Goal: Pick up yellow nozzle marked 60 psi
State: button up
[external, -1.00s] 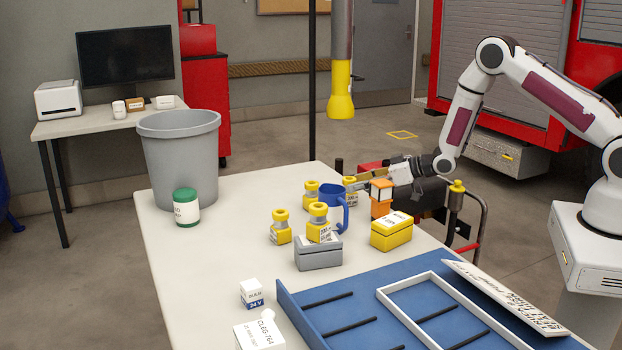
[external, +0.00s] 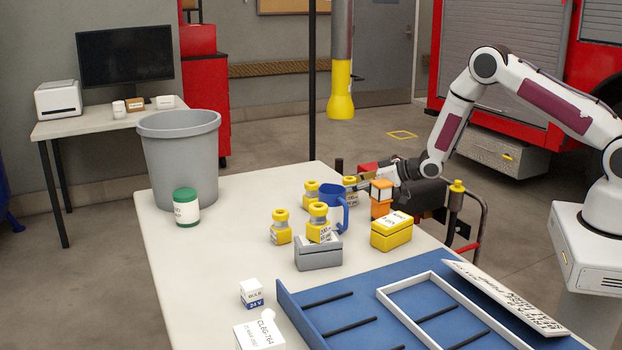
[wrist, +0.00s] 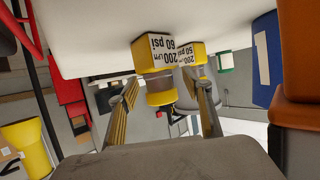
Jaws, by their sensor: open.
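The yellow nozzle marked 60 psi (wrist: 153,55) shows upside down in the wrist view, with a white label and a grey band. In the external view a yellow nozzle (external: 351,183) at the table's far right edge, partly behind the mug, appears to be it. My gripper (wrist: 166,82) is open, with one finger on each side of the nozzle's neck in the wrist view; contact cannot be told. In the external view my gripper (external: 366,183) is low at the table edge, partly hidden by an orange block. Another nozzle, marked 50 psi (wrist: 191,52), is just behind.
A blue mug (external: 331,196) and an orange block stack (external: 381,207) stand close to my gripper. More yellow nozzles (external: 281,232) (external: 318,228), a grey box (external: 318,256) and a yellow box (external: 391,236) are nearer. A grey bin (external: 180,165) stands at the left.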

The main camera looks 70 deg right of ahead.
jog(key=c, duration=1.4)
jog(key=shift+r, duration=0.2)
jog(key=shift+r, duration=4.85)
